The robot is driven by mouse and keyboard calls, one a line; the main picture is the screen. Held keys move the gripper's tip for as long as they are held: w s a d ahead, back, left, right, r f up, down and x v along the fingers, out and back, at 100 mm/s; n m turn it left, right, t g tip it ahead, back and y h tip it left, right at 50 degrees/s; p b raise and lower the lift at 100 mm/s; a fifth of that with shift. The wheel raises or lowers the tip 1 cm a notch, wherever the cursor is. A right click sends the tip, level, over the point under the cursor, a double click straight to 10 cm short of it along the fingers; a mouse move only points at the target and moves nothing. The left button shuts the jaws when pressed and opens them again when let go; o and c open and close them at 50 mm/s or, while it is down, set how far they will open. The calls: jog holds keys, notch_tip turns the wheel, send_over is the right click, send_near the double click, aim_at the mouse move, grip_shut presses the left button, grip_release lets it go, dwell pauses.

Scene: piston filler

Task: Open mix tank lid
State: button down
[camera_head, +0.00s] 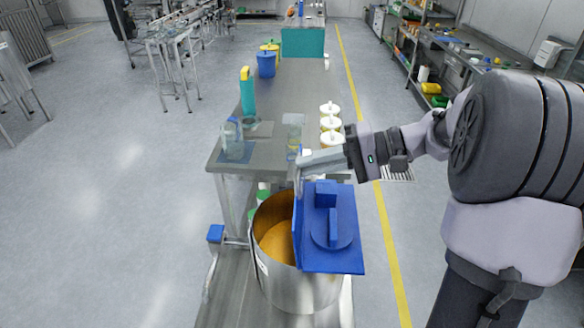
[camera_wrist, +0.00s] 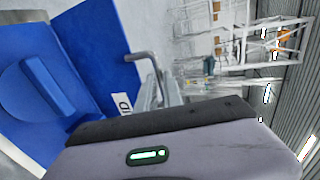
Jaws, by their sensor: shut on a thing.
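The steel mix tank (camera_head: 300,292) stands at the bottom centre of the head view, with orange-brown contents showing through its open left part. Its blue lid has a flat part (camera_head: 345,255) over the right side and a hinged flap (camera_head: 298,228) standing about upright, nearly edge-on. In the wrist view the flap (camera_wrist: 100,40) bears a white label and a grey bent handle (camera_wrist: 147,60). My gripper (camera_head: 303,163) is at the flap's top edge, shut on the handle. The exact finger contact is partly hidden.
Behind the tank is a steel table (camera_head: 285,110) with white tubs (camera_head: 330,123), a teal bottle (camera_head: 247,92), a spray bottle (camera_head: 232,135) and a blue container (camera_head: 266,64). Shelves (camera_head: 450,60) line the right.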

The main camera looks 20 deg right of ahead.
jog(key=shift+s+d+f, duration=0.2)
jog(key=shift+s+d, duration=0.1)
jog(key=shift+d, duration=0.25)
jog(key=shift+s+d+f, duration=0.25)
jog(key=shift+d, duration=0.25)
jog(key=shift+s+d+f, duration=0.2)
jog(key=shift+s+d, duration=0.1)
jog(key=shift+d, duration=0.25)
jog(key=c, duration=1.7)
grip_release()
jog(key=shift+o, duration=1.1)
jog(key=shift+w+a, duration=0.15)
jog(key=p+v, duration=0.6)
jog(key=v, duration=1.1)
